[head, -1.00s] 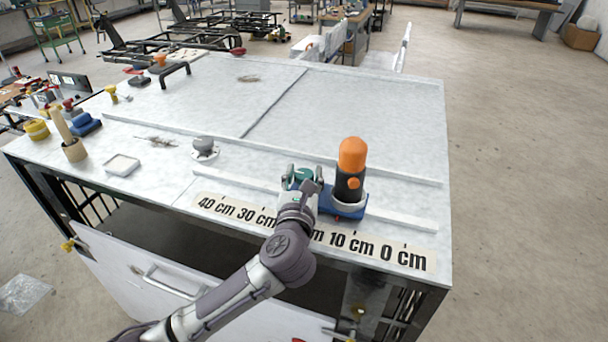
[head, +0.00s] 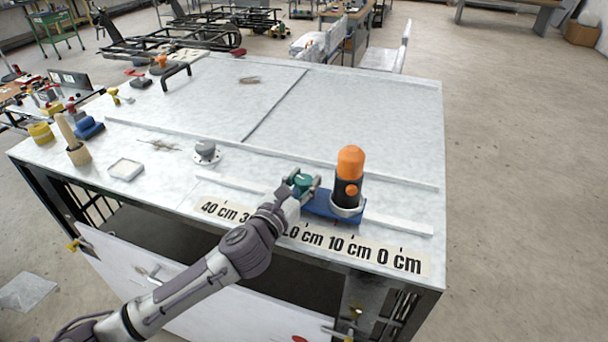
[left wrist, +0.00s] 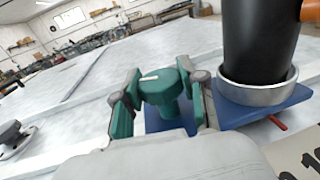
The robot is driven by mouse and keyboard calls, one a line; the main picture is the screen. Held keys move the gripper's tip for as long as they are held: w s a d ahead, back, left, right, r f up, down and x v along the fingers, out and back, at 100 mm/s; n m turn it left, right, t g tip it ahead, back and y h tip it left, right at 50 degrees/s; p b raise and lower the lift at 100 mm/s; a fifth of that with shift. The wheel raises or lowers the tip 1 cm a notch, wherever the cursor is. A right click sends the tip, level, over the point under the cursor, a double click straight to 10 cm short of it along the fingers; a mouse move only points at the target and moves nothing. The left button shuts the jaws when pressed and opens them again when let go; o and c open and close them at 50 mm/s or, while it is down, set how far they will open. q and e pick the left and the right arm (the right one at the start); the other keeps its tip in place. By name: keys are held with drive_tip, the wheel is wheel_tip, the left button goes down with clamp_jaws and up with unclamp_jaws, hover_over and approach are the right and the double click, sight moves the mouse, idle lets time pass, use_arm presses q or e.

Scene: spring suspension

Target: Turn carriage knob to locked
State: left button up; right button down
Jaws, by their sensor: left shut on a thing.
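The carriage is a blue plate (head: 318,204) on the rail, carrying a black cylinder with an orange top (head: 350,165). At its left end stands the teal carriage knob (head: 303,181). In the left wrist view the knob (left wrist: 160,88) has a white line on top, lying roughly crosswise in the picture. My left gripper (head: 300,186) is shut on the knob, with a finger on either side of it, as the left wrist view shows (left wrist: 160,98). No locked mark can be read. My right gripper is out of view.
A scale strip (head: 375,255) runs along the table's front edge, before the rail (head: 400,225). A grey round-based piece (head: 206,152) stands to the left, with a small white tray (head: 126,169) beyond it. The table's back right (head: 370,115) is clear.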

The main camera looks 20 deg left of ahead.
use_arm(q)
drive_tip(key=m+h, duration=0.2)
drive_tip(key=h, duration=0.1)
drive_tip(key=shift+a+g, duration=0.15)
drive_tip(key=shift+g, duration=0.25)
drive_tip(key=m+g+h, duration=0.1)
drive_tip(key=m+h, duration=0.1)
drive_tip(key=h, duration=0.1)
drive_tip(key=shift+w+m+g+h, duration=0.1)
drive_tip(key=shift+m+g+h, duration=0.2)
drive_tip(key=shift+m+g, duration=0.1)
drive_tip(key=m+g+h, duration=0.2)
drive_tip(key=g+h, duration=0.1)
drive_tip(key=shift+f+m+b, duration=0.1)
drive_tip(key=shift+m+b, duration=0.2)
drive_tip(key=shift+b, duration=0.1)
drive_tip(key=m+g+h+b, duration=0.3)
drive_tip(key=g, duration=0.1)
drive_tip(key=shift+f, duration=0.1)
drive_tip(key=m+g+h+b, duration=0.1)
drive_tip(key=m+g+b, duration=0.1)
drive_tip(key=g, duration=0.1)
drive_tip(key=shift+m+g, duration=0.3)
drive_tip(key=shift+r+m+g+h+b, duration=0.2)
drive_tip(key=shift+m+g+h+b, duration=0.1)
drive_tip(key=shift+g+b, duration=0.25)
